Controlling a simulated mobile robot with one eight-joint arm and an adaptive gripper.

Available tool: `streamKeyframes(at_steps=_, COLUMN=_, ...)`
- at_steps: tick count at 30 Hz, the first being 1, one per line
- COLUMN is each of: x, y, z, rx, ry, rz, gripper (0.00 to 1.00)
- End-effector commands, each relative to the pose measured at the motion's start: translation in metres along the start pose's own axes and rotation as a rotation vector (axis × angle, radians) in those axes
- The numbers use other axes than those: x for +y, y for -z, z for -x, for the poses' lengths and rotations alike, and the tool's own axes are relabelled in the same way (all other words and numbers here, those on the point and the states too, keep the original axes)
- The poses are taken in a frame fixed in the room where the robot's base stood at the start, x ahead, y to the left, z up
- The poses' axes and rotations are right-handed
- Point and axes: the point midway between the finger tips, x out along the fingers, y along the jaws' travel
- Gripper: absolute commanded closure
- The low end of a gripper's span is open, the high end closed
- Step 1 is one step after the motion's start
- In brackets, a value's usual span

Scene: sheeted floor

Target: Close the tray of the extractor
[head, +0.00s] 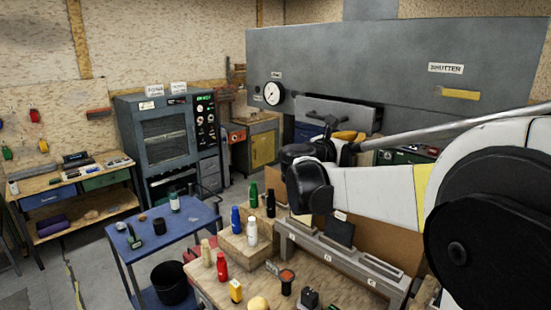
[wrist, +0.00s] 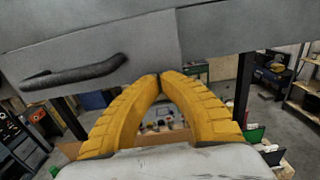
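The extractor (head: 400,60) is a big grey hood with a round gauge and a "SHUTTER" label, at the back right of the head view. Its tray (head: 345,110) shows as a grey front with a black handle, low on the hood, and seems to stick out from it; how far I cannot tell. In the wrist view the tray front (wrist: 140,52) fills the upper left, with the black handle (wrist: 75,73). My gripper (wrist: 159,77) has yellow fingers with tips together and nothing between them. It is just below the tray front, right of the handle; contact is unclear.
A workbench (head: 215,290) with several bottles and small items stands in the foreground below my arm. A blue cart (head: 190,215) is left of it, with a black bucket (head: 170,283) below. A grey cabinet oven (head: 165,140) stands at the back left. Open floor lies at left.

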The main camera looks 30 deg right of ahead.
Motion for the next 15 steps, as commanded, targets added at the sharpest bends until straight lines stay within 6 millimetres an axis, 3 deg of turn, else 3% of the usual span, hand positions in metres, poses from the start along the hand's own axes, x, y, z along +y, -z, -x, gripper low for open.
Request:
streamKeyframes(at_steps=6, x=0.0, y=0.001, z=-0.037, rx=0.0, ry=0.002, rz=0.0, gripper=1.0)
streamKeyframes(at_steps=15, x=0.0, y=0.0, z=-0.056, rx=0.0, ry=0.0, rz=0.0, gripper=1.0)
